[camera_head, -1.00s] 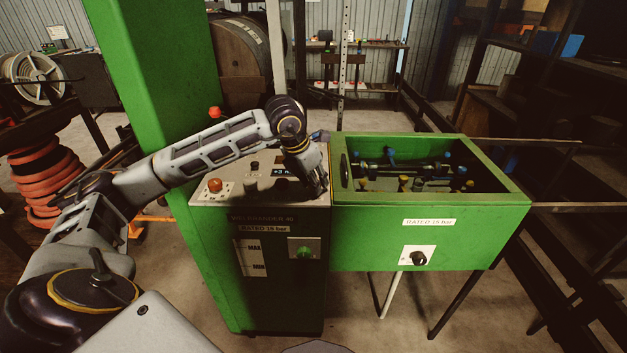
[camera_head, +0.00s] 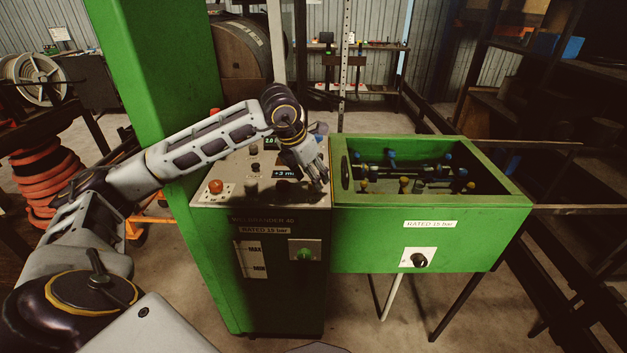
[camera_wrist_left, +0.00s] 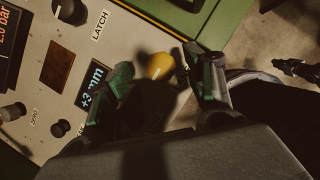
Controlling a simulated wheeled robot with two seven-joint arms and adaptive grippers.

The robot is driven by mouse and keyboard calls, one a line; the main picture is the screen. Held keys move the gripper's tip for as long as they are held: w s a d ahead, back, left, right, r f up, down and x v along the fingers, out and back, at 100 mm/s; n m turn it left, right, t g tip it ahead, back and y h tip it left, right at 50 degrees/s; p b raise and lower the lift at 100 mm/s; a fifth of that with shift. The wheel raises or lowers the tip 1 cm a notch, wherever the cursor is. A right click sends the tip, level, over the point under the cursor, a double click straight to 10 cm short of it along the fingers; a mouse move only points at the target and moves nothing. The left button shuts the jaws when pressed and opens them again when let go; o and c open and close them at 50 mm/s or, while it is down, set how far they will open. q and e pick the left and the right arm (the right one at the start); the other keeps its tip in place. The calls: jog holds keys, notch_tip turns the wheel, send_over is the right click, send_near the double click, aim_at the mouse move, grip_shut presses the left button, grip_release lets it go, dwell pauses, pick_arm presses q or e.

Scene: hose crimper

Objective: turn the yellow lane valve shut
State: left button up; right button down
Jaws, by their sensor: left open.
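A round yellow knob (camera_wrist_left: 160,66) sits on the grey control panel (camera_wrist_left: 45,135) in the left wrist view, near the panel's edge beside the green box. My left gripper (camera_wrist_left: 168,82) is open, with its dark green fingers on either side of the knob's area. I cannot tell whether a finger touches the knob. In the head view the left gripper (camera_head: 322,182) is low over the right side of the panel and hides this knob. Several smaller yellow-capped fittings (camera_head: 404,183) stand inside the green box. My right gripper is not in view.
A display reading "+3 mm" (camera_wrist_left: 95,88) and a black LATCH knob (camera_wrist_left: 70,10) are close to the left gripper. A red button (camera_head: 215,186) is at the panel's left. The open green box (camera_head: 380,240) adjoins the panel on the right.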

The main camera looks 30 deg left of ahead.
pick_arm(q)
jog(key=v, duration=0.9)
jog(key=shift+f, duration=0.1)
dwell(0.5)
